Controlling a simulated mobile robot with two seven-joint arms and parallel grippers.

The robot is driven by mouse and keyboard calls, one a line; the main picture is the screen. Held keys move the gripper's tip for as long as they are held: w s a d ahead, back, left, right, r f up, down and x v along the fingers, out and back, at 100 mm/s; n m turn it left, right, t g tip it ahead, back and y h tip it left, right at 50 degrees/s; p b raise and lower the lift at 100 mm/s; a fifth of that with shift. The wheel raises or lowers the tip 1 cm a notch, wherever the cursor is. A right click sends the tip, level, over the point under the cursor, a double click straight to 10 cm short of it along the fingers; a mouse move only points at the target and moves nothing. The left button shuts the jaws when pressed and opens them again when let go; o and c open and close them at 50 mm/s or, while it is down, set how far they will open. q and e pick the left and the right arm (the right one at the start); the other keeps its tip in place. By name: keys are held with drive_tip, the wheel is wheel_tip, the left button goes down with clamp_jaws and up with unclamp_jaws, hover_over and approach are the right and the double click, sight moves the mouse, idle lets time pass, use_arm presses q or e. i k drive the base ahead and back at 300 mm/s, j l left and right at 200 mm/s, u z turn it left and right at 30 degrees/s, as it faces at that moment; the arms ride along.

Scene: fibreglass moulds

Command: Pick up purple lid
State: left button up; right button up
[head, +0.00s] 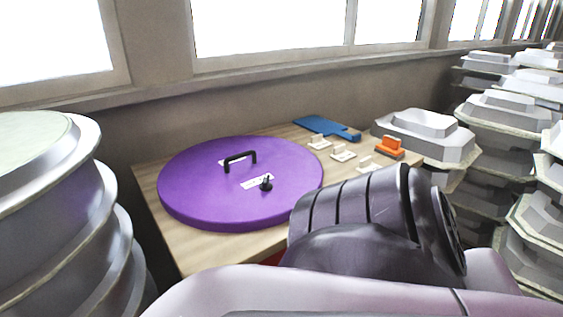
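The purple lid (210,190) is a large round disc lying flat on a wooden table (190,250) in the head view. It has a black arched handle (240,158) and a small black knob or latch (266,184) on top, with two white labels. Its right front edge is close to or partly behind my arm in the picture. Neither of my grippers shows. Links of my own arm fill the lower middle and right and hide the table's front right part.
Behind and right of the lid lie a blue flat tool (322,126), several small pale pieces (343,153) and an orange-handled item (389,146). Silver round moulds (60,200) are stacked at the left. Stacks of grey angular moulds (425,135) stand at the right. A windowed wall is behind.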

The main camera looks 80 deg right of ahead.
sight(212, 185)
drive_tip(key=z, duration=2.25)
drive_tip(key=l+u, duration=0.3)
drive_tip(key=l, duration=0.35)
drive_tip(key=k+l+u, duration=0.1)
drive_tip(key=l+u, duration=0.15)
drive_tip(key=l, duration=0.35)
